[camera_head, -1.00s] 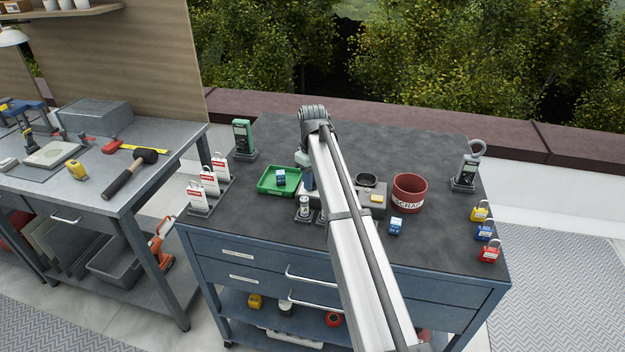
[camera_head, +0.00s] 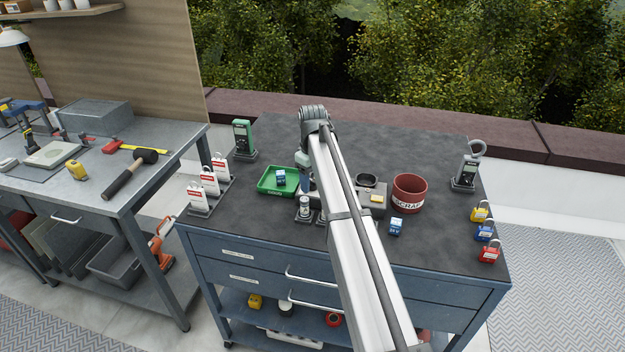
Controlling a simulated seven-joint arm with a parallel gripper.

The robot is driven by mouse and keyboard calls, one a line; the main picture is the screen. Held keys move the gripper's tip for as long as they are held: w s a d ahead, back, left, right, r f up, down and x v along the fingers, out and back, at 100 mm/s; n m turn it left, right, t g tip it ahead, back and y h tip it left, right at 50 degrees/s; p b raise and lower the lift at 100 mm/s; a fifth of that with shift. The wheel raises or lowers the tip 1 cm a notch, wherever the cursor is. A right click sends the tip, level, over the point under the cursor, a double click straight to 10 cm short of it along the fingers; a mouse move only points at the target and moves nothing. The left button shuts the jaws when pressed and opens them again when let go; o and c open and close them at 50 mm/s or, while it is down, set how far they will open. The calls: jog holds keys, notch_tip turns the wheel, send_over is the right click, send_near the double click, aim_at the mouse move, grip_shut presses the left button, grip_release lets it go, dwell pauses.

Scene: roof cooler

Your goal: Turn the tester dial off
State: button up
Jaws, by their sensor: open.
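Two handheld testers stand on the dark bench top (camera_head: 330,135). The green-framed tester (camera_head: 243,136) stands upright at the back left. The grey tester (camera_head: 467,170) stands upright at the right. Their dials are too small to read. My gripper (camera_head: 306,186) is partly hidden behind my own arm, low over the middle of the bench, just right of the green tray. It is open, and I see nothing held in it. It is apart from both testers.
The green tray (camera_head: 266,192) holds a blue block (camera_head: 281,177). A red scrap bin (camera_head: 408,194), a blue item (camera_head: 396,226), red-and-white tags (camera_head: 208,180) and padlocks (camera_head: 487,231) stand around. The bench's back middle is clear.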

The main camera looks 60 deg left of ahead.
aim_at(313, 180)
jog(key=shift+r, duration=0.1)
notch_tip(313, 180, up, 14)
dwell(0.5)
jog(key=shift+f, duration=0.2)
